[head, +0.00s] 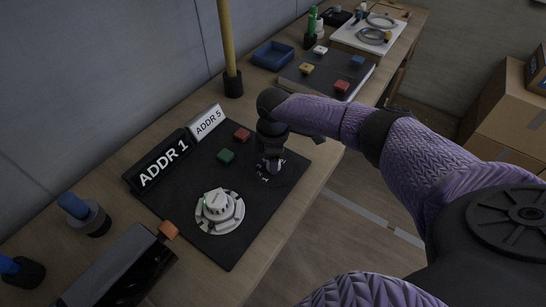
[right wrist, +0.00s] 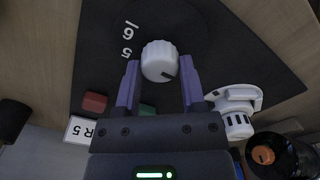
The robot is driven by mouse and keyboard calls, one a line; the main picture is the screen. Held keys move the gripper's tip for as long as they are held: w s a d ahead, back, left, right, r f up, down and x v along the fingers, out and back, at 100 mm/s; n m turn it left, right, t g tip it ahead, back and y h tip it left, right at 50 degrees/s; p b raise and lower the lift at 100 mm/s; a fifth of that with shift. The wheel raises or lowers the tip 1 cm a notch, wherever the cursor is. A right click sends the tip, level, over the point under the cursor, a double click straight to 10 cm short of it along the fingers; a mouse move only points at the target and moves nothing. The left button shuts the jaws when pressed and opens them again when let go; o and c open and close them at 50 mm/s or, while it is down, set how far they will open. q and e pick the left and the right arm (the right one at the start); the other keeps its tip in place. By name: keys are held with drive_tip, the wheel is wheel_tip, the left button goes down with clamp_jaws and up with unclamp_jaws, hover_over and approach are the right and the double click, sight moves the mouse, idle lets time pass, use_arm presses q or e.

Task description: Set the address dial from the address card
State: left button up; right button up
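The address card (head: 207,122), white and reading "ADDR 5", stands tilted at the back of a black mat. A black sign (head: 161,161) reading "ADDR 1" stands to its left. My right gripper (head: 273,165) points down over a white knob at the mat's right side. In the right wrist view the round white knob (right wrist: 160,61), with a dark mark on its rim, sits between the tips of my open fingers (right wrist: 160,82). Whether they touch it I cannot tell. Numbers 5 and 6 show beside it. My left gripper is out of view.
A second white dial (head: 220,211) stands at the mat's front. Red (head: 242,134) and green (head: 225,156) blocks lie between. A yellow post (head: 228,50), blue tray (head: 272,55) and dark board (head: 326,73) are behind. A dark box (head: 118,270) is front left.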

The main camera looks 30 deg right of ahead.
clamp_jaws()
